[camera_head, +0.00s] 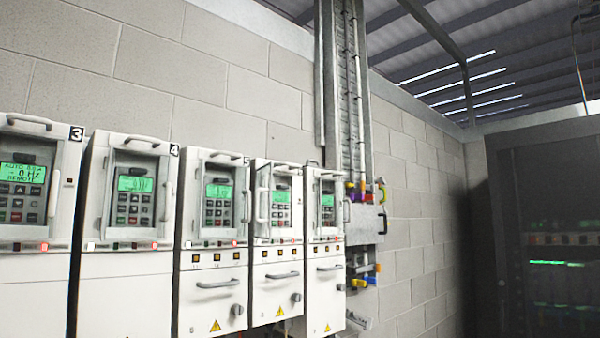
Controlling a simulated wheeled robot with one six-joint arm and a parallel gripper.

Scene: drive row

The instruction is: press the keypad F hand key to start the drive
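Several white drive cabinets stand in a row along the wall, each with a grey keypad and lit green display. The leftmost keypad (25,190), under plate 3, shows text resembling "AUTO", "0 Hz" and "REMOTE". The keypad under plate 4 (134,197) and the third keypad (218,206), under what looks like plate 5, are to its right. The fourth keypad (281,209) and fifth keypad (327,210) are farther along. Small keys show below the displays, but their markings are too small to read. I cannot tell which keypad is F. My gripper is not in view.
Framed covers with handles surround the keypads; the fourth cover frame (263,204) seems to stand out from its cabinet. Lower doors have handles (218,284). A cable tray (346,90) and grey box (364,222) are beyond, and a dark rack (545,230) stands right.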

